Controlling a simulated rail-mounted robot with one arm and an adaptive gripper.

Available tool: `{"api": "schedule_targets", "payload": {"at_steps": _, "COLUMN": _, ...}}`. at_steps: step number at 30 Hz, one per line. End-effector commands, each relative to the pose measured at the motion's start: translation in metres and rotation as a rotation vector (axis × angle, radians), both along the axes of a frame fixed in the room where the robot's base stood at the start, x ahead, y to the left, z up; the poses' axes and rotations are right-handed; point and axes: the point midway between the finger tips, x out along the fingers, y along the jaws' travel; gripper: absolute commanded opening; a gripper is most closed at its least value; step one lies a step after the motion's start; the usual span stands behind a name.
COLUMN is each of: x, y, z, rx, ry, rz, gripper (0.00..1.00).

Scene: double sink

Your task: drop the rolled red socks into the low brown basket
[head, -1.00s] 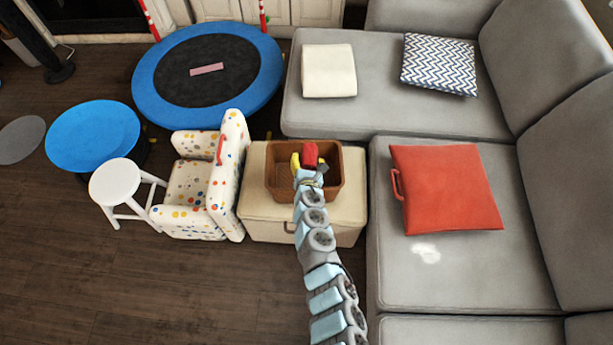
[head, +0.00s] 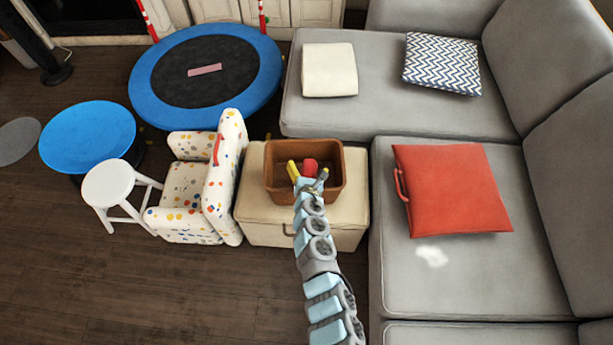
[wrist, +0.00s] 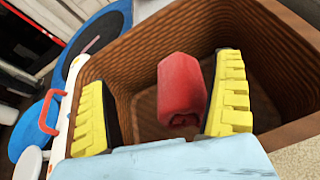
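The rolled red socks (head: 310,167) are a small red bundle within the outline of the low brown basket (head: 333,168). In the wrist view the socks (wrist: 181,88) show between my two yellow fingers, close to the right finger, with a clear gap to the left one. The right finger hides part of their edge. My gripper (head: 307,174) is open over the near side of the basket. Whether the socks touch the basket floor, I cannot tell. The basket's woven inner wall (wrist: 272,65) surrounds them in the wrist view.
The basket stands on a cream storage box (head: 256,217). A spotted armchair (head: 190,190) is close on its left, and a grey sofa (head: 450,270) with a red cushion (head: 452,188) on its right. A blue-rimmed trampoline (head: 207,75) lies behind.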

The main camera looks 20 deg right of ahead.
Motion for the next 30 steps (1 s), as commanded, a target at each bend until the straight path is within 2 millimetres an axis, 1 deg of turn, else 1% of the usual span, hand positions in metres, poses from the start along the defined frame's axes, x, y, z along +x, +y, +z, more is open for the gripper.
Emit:
{"api": "schedule_targets", "payload": {"at_steps": 11, "x": -0.003, "y": 0.001, "z": 0.0, "rx": -0.002, "ry": 0.001, "rz": 0.0, "gripper": 1.0}}
{"api": "schedule_targets", "payload": {"at_steps": 15, "x": -0.01, "y": 0.001, "z": 0.002, "rx": -0.004, "ry": 0.002, "rz": -0.002, "gripper": 1.0}}
{"api": "schedule_targets", "payload": {"at_steps": 20, "x": -0.019, "y": 0.008, "z": 0.008, "rx": -0.003, "ry": 0.0, "rz": 0.003, "gripper": 1.0}}
{"api": "schedule_targets", "payload": {"at_steps": 30, "x": -0.044, "y": 0.017, "z": 0.017, "rx": -0.002, "ry": 0.002, "rz": 0.005, "gripper": 1.0}}
